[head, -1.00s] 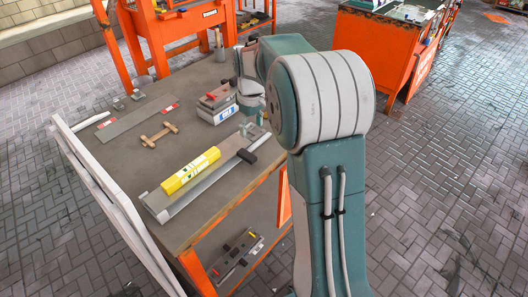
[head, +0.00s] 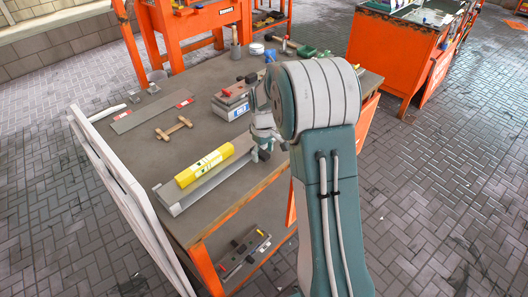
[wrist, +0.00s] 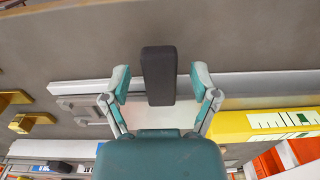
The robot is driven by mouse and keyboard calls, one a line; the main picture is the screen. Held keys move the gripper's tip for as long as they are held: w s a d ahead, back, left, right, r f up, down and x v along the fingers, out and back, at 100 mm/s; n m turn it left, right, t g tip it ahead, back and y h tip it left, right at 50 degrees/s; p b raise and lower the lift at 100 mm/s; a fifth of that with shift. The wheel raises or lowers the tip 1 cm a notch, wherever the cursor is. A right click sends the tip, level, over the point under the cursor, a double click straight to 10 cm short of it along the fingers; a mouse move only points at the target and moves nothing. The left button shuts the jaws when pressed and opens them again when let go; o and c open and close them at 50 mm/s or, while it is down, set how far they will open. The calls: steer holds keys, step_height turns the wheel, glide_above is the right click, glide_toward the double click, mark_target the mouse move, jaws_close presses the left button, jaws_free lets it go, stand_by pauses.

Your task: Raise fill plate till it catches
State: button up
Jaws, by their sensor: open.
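A long grey metal tray (head: 177,208) with a raised lip lies near the front of the bench; I cannot tell for sure which part is the fill plate. A yellow printed block (head: 205,166) rests along it. In the wrist view, the yellow block (wrist: 265,122) is at the right and a pale metal rail (wrist: 262,83) runs across. A black handle (wrist: 158,75) stands out from the rail, between the two fingers of my gripper (wrist: 160,82). The gripper is open, with gaps on both sides of the handle. In the head view, my gripper (head: 264,146) is over the tray's far end, partly hidden.
A flat grey strip with red ends (head: 140,118) and a small wooden piece (head: 174,128) lie on the bench. A stacked box (head: 232,103) stands behind my gripper. A white rail frame (head: 115,180) borders the bench's left side.

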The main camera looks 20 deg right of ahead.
steer(key=shift+a, duration=0.4)
steer(key=shift+d, duration=0.1)
steer(key=c, duration=0.6)
steer(key=shift+d, duration=0.25)
steer(key=c, duration=0.5)
steer(key=shift+d, duration=0.15)
jaws_close()
steer(key=shift+h, duration=0.8)
steer(key=r, duration=0.2)
steer(key=a+r, duration=0.1)
steer(key=r, duration=0.4)
steer(key=shift+s+a+r, duration=0.15)
steer(key=shift+s+r, duration=0.05)
steer(key=shift+s, duration=0.05)
steer(key=shift+s+a+r, duration=0.1)
steer(key=shift+r, duration=0.25)
